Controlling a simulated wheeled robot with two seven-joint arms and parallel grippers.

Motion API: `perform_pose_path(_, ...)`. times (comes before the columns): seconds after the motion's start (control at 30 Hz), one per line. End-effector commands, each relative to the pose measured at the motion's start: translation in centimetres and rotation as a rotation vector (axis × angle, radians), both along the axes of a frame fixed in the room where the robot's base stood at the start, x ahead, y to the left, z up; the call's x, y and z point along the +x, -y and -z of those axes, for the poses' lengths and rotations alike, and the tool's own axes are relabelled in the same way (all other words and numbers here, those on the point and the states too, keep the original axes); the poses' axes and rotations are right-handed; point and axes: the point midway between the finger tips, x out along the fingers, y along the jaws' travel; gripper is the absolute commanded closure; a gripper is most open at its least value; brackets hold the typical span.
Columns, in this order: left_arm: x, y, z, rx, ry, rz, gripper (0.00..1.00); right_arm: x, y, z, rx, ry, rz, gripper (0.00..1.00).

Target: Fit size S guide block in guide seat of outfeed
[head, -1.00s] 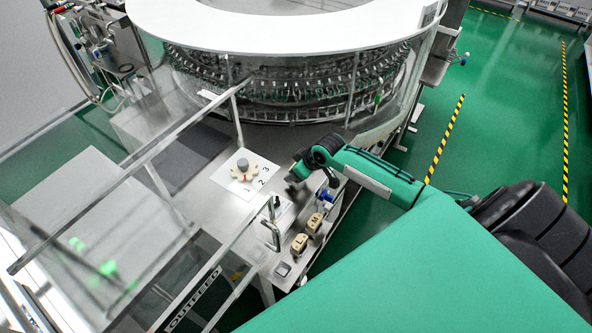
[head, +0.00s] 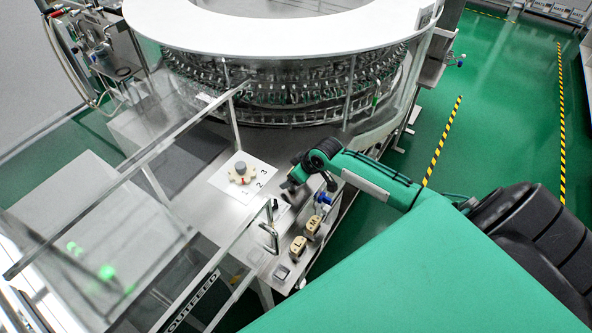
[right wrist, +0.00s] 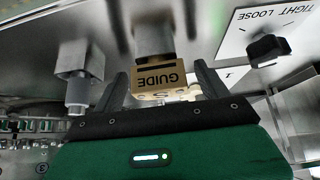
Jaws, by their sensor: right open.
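In the right wrist view a tan guide block (right wrist: 158,82) marked GUIDE and S sits at the end of a grey metal post (right wrist: 154,40). How deep it sits in the seat there is hidden. My right gripper (right wrist: 162,92) is open, with one dark finger on each side of the block and a visible gap to it. In the head view my right gripper (head: 293,188) is over the outfeed plate, and the S block is hidden there. My left gripper is in no view.
Tan blocks M (head: 314,223) and L (head: 299,245) stand at the plate's front edge. A star knob (head: 241,174) sits on a card marked 1, 2, 3. A black knob (right wrist: 268,50) marked TIGHT and LOOSE is right of the gripper. A grey fitting (right wrist: 79,75) is left.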

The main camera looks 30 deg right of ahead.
Motion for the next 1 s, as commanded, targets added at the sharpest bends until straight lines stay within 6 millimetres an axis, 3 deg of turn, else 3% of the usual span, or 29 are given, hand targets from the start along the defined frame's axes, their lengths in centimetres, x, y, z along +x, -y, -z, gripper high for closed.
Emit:
perform_pose_path(0.27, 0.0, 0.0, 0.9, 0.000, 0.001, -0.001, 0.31, -1.4, 0.7, -2.1, -0.003, 0.002, -0.001, 0.24)
perform_pose_path(0.73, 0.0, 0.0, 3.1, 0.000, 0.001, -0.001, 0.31, -5.9, 2.5, -9.8, -0.003, 0.001, -0.001, 0.24)
perform_pose_path(1.0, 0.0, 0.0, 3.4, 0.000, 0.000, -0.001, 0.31, -6.9, 2.8, -11.5, 0.000, 0.000, 0.000, 0.24)
